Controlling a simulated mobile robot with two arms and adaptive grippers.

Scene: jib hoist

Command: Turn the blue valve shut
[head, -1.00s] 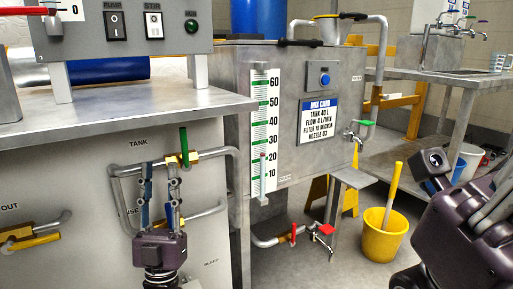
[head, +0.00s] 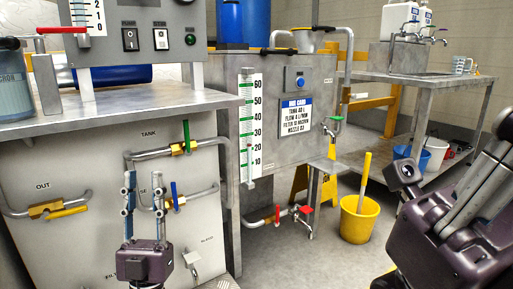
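The blue valve handle (head: 174,193) stands upright, across the lower pipe on the front of the grey cabinet at left, on a brass valve body. My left gripper (head: 143,178) is in front of the cabinet, just left of the blue handle in the picture. Its two fingers point up and are spread apart, with nothing seen held between them. The right finger is close to the handle; I cannot tell whether they touch. My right arm (head: 450,225) shows at the right edge, but its gripper fingers are not visible.
A green-handled valve (head: 186,136) sits above the blue one, and a yellow-handled valve (head: 58,210) is at left. A grey tank (head: 225,110) stands to the right. A yellow bucket (head: 360,220) is on the floor at right.

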